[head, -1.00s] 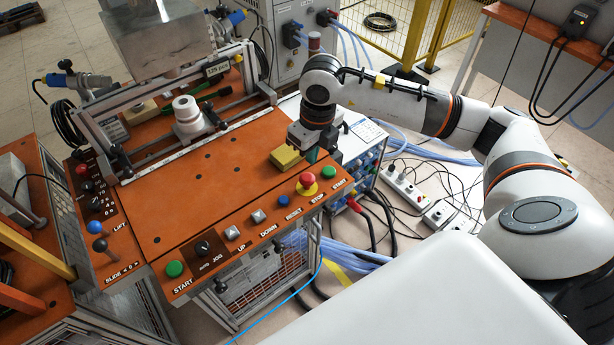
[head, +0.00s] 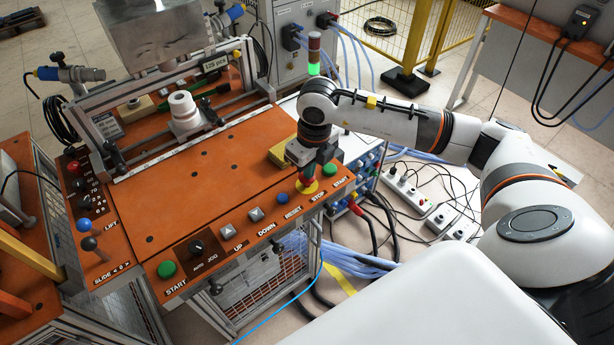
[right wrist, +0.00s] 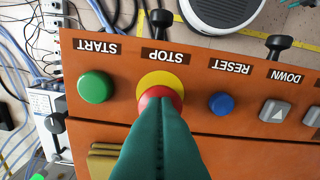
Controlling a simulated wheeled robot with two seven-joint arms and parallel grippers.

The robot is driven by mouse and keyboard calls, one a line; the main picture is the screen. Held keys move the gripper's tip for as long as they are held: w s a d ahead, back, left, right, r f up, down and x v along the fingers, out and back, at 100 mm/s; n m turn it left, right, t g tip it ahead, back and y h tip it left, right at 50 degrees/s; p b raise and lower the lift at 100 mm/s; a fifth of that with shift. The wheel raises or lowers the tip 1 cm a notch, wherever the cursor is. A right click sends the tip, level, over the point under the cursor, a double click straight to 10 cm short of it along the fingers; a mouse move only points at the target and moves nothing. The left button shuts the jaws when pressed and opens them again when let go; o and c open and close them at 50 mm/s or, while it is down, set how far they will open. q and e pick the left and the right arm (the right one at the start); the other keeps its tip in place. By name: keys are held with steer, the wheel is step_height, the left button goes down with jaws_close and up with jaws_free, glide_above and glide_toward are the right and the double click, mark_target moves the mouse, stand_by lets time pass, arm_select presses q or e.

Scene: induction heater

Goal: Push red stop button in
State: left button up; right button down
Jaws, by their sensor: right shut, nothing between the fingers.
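The red stop button (right wrist: 158,97) sits on a yellow ring (right wrist: 160,80) above the STOP label on the orange panel. In the head view its yellow ring (head: 307,188) shows just below my right gripper (head: 307,172). My right gripper is shut and empty, pointing down at the button. In the right wrist view its teal fingertips (right wrist: 160,104) overlap the red cap and hide part of it. I cannot tell whether they touch the cap or whether it is pressed in. My left gripper is not in view.
A green start button (right wrist: 95,87) and a blue reset button (right wrist: 221,103) flank the stop button. A yellow block (head: 282,153) lies close behind my gripper. A stack light (head: 314,52) glows green. The panel's middle is clear.

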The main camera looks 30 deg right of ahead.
steer(key=shift+s, duration=0.15)
steer(key=shift+s+d+r, duration=0.2)
steer(key=shift+s+r, duration=0.05)
steer(key=shift+s, duration=0.5)
steer(key=shift+s+d+r, duration=0.15)
steer(key=shift+s+r, duration=0.05)
steer(key=shift+s, duration=0.5)
steer(key=shift+w, duration=0.1)
steer(key=shift+r, duration=0.3)
step_height(320, 180, up, 11)
steer(key=s+b, duration=0.1)
steer(key=shift+r, duration=0.15)
steer(key=shift+s+d, duration=0.1)
